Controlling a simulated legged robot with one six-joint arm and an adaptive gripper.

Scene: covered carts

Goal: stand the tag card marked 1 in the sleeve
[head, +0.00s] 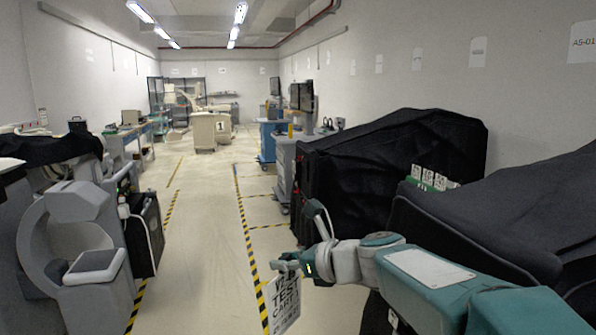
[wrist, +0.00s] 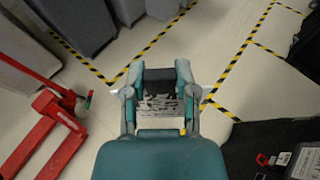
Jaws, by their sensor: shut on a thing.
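My gripper (head: 287,266) is shut on the top edge of a white tag card (head: 284,303). The card hangs down below the fingers, slightly tilted, over the floor. Dark print on it reads "TEST CART"; the number is too small to read surely. In the wrist view my gripper (wrist: 160,88) has the card (wrist: 158,108) between its fingers, seen at a steep angle. I cannot make out the sleeve for certain in either view. The card is clear of the covered carts.
Black covered carts (head: 390,155) stand at the right, with several white cards in a green holder (head: 428,181) between them. A grey machine (head: 80,230) stands at the left. In the wrist view a red pallet jack (wrist: 45,125) is at left. The striped aisle floor (head: 205,220) is clear.

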